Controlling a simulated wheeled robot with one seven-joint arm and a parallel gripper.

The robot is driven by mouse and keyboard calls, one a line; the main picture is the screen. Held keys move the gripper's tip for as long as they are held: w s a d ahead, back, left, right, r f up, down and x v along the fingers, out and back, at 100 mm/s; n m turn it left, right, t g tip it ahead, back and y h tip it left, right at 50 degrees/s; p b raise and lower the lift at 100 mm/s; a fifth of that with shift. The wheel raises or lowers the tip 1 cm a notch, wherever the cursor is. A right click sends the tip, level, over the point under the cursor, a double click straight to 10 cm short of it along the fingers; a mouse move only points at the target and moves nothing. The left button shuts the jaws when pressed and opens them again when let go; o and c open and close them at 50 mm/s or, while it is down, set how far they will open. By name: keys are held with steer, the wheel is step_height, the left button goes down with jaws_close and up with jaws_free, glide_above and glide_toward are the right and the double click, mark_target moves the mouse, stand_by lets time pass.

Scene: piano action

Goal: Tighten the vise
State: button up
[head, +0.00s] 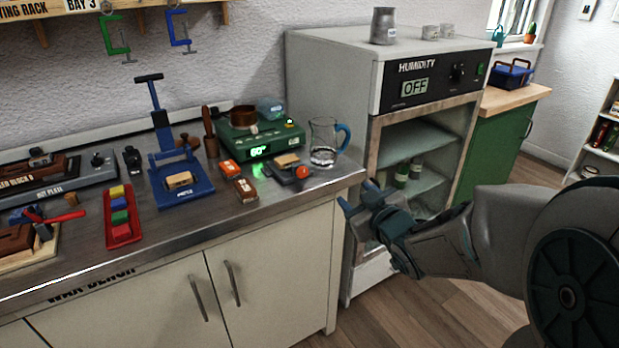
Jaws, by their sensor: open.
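A small dark grey device that looks like the vise (284,173) sits on the bench near its right end, in front of the glass jug. A tan block (287,160) sits at its top; I cannot tell whether the jaws touch it. A round orange-red knob (303,172) is on its right side. My gripper (352,197) is open and empty, just off the right end of the bench in front of the humidity cabinet. It is to the right of the vise and clear of it.
The glass jug (324,145) with a blue handle stands close behind the vise. A green heater (252,137) reading 60° and orange and brown boxes are to its left. A blue press (180,178) and red tray (122,225) stand farther left. The humidity cabinet (340,75) is right of the bench.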

mark_target(304, 173)
steer(key=w+a+y, duration=0.1)
steer(key=w+a, duration=0.2)
steer(key=a, duration=0.1)
steer(key=w+a+f+n+y+b, duration=0.1)
steer(key=w+a+y, duration=0.1)
steer(key=w+a, duration=0.1)
steer(key=w+a+n+y+b, duration=0.1)
steer(key=w+a, duration=0.3)
steer(key=w, duration=0.1)
steer(key=shift+w+a+f, duration=0.1)
steer(key=shift+a+f, duration=0.2)
steer(key=shift+a, duration=0.05)
steer(key=shift+c, duration=0.2)
steer(key=c, duration=0.9)
steer(key=shift+d, duration=0.15)
